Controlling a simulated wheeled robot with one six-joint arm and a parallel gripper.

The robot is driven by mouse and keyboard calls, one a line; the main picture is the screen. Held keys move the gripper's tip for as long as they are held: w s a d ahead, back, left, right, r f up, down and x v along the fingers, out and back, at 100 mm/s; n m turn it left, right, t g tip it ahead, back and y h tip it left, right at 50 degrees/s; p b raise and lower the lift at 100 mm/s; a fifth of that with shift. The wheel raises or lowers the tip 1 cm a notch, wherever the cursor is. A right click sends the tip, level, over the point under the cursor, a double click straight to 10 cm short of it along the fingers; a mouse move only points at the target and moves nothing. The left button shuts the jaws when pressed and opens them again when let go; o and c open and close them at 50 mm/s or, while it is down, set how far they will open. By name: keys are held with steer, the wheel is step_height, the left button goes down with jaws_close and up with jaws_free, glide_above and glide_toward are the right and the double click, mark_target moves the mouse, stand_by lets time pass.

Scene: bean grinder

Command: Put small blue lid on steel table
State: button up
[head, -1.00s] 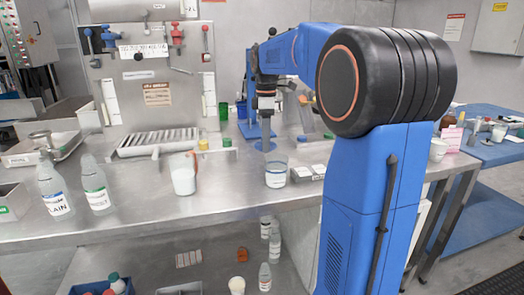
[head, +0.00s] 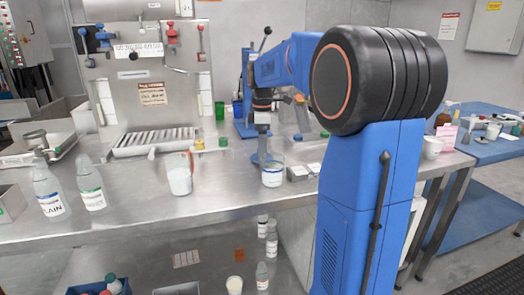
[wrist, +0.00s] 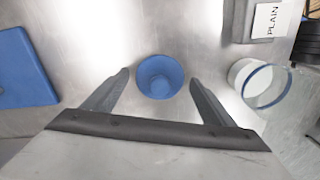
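In the wrist view a small round blue piece (wrist: 160,76), which looks like the small blue lid, lies between the fingers of my gripper (wrist: 158,88). It has a darker round part near its lower edge. The fingers are spread wide, with a gap on both sides of it. It appears to rest on the steel table (wrist: 110,40); its exact height below the fingers is unclear. In the head view my gripper (head: 263,157) points down low over the steel table (head: 130,200), behind a clear beaker, and the lid cannot be made out there.
The beaker with a blue rim (head: 272,175) stands close by; it also shows right of the fingers in the wrist view (wrist: 262,84). A blue stand (head: 246,128) is behind. A white-filled jug (head: 179,178) stands left.

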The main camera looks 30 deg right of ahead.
step_height(320, 180, up, 12)
stand_by(0.8)
steer(key=shift+r, duration=0.1)
stand_by(0.3)
